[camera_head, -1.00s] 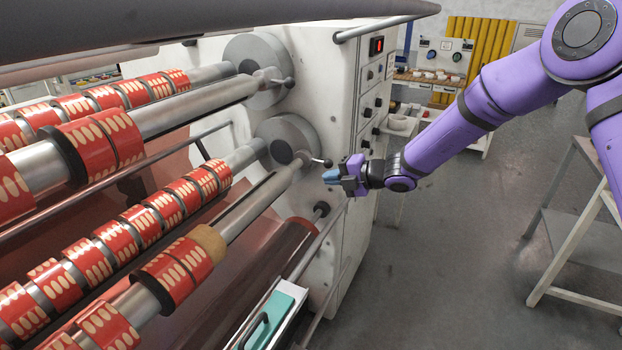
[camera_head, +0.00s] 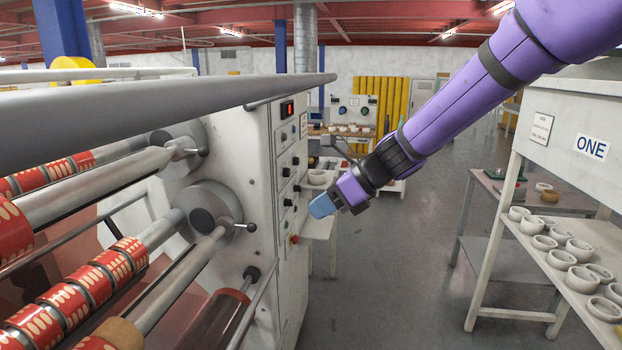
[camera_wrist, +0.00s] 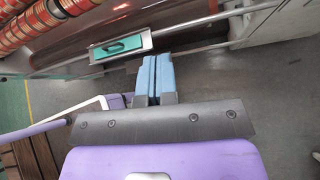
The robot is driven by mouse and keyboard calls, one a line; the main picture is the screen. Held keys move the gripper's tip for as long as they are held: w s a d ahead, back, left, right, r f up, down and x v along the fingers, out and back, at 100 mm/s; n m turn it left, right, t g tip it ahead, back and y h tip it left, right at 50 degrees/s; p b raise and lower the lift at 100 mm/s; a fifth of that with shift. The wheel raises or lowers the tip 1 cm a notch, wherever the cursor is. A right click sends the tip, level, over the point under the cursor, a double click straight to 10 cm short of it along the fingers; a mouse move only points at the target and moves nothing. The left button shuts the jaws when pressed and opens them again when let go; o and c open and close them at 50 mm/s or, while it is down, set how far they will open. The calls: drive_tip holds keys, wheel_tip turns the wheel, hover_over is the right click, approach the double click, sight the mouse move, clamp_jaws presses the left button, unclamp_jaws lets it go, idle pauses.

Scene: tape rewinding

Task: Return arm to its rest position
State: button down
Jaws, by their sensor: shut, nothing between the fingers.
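My purple arm reaches in from the upper right in the head view. My gripper (camera_head: 322,206) has blue fingertips and hangs in free air to the right of the machine's white side panel (camera_head: 262,190). In the wrist view the blue fingers (camera_wrist: 154,78) are pressed together with nothing between them. The shaft lever (camera_head: 240,226) on the lower round hub is to the left of my gripper, apart from it. The wrist view looks down past the fingers at a teal tray with a dark handle (camera_wrist: 122,45) on the machine's front.
Red tape rolls (camera_head: 62,300) sit on the shafts at left. A grey bar (camera_head: 150,115) crosses above them. A shelf marked ONE (camera_head: 560,140) with several white rings stands at right. A work table (camera_head: 345,130) stands behind. The grey floor (camera_head: 390,270) between is clear.

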drive_tip(key=s+d+r+n+t+h, duration=0.1)
drive_tip(key=s+d+r+n+h, duration=0.1)
drive_tip(key=s+d+n, duration=0.5)
drive_tip(key=s+d+r+n+t+h, duration=0.1)
drive_tip(key=s+d+r+n+h, duration=0.2)
drive_tip(key=s+d, duration=0.7)
drive_tip(key=s+d+r+n+t+h, duration=0.2)
drive_tip(key=s+d+n+h, duration=0.3)
drive_tip(key=s+d+n, duration=0.4)
drive_tip(key=d+n, duration=0.2)
drive_tip(key=shift+d+r+n, duration=0.15)
drive_tip(key=shift+d+n, duration=0.1)
drive_tip(key=shift+n, duration=0.05)
drive_tip(key=shift+s, duration=0.1)
